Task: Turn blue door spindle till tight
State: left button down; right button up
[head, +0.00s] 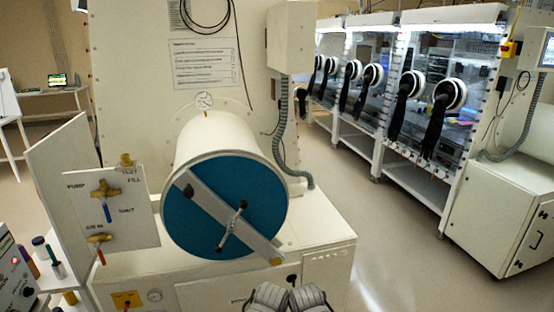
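The blue door (190,222) is a round disc closing the front end of a white horizontal cylinder (215,135). A flat grey bar (198,198) crosses it diagonally from upper left to lower right. The spindle (233,228) sits near the middle of the bar, with a thin cross handle that has dark knobbed ends. Two grey mechanical parts of mine show side by side at the bottom edge, my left gripper (267,298) and my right gripper (309,298). Both are below the door and apart from the spindle. Their fingers cannot be made out.
A valve panel (112,210) with brass valves stands left of the door. A white cabinet (320,235) carries the cylinder. A grey hose (282,150) runs down at its right. A side table at lower left holds small bottles (55,265). Open floor (400,255) lies to the right.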

aim_at(230, 227)
jog(key=i+l+u, duration=0.1)
jog(key=u, duration=0.4)
jog(key=i+l+u, duration=0.1)
jog(key=u, duration=0.35)
jog(key=l+u, duration=0.2)
jog(key=u, duration=0.3)
jog(key=l+u, duration=0.2)
jog(key=u, duration=0.25)
jog(key=l+u, duration=0.2)
jog(key=l, duration=0.25)
jog(key=l+u, duration=0.15)
jog(key=l, duration=0.35)
jog(key=k+l+u, duration=0.2)
jog(key=l, duration=0.25)
jog(key=l+u, duration=0.2)
jog(key=l, duration=0.25)
jog(key=k+l+u, duration=0.15)
jog(key=l, duration=0.25)
jog(key=k+l, duration=0.1)
jog(key=l, duration=0.25)
jog(key=k+l, duration=0.1)
jog(key=l, duration=0.2)
jog(key=k+l, duration=0.1)
jog(key=l, duration=0.25)
jog(key=k+l, duration=0.1)
jog(key=l, duration=0.2)
